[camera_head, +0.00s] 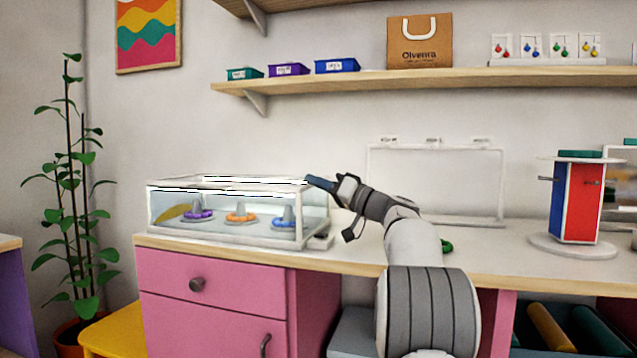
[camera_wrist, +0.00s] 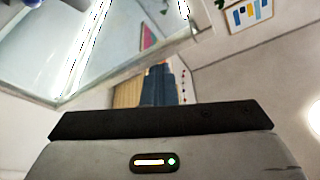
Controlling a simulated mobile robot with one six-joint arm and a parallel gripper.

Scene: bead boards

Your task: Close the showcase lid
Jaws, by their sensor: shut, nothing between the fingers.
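The glass showcase (camera_head: 222,236) stands on the left part of the counter in the head view, with several ring-shaped bead pieces on cones inside. Its clear lid (camera_head: 235,183) lies nearly flat across the top; I cannot tell whether a thin gap remains. My gripper (camera_head: 312,182) is at the lid's right end, with shut, empty fingers; whether it touches the lid is unclear. In the wrist view the dark blue fingers of my gripper (camera_wrist: 162,86) are together, and bright-edged glass panes (camera_wrist: 130,45) show at the upper left.
The wooden counter (camera_head: 480,258) has a red and blue display stand (camera_head: 575,200) at the right. A thin white frame (camera_head: 435,147) stands at the wall behind my arm. A shelf (camera_head: 350,80) above holds small bins and a paper bag (camera_head: 419,42).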

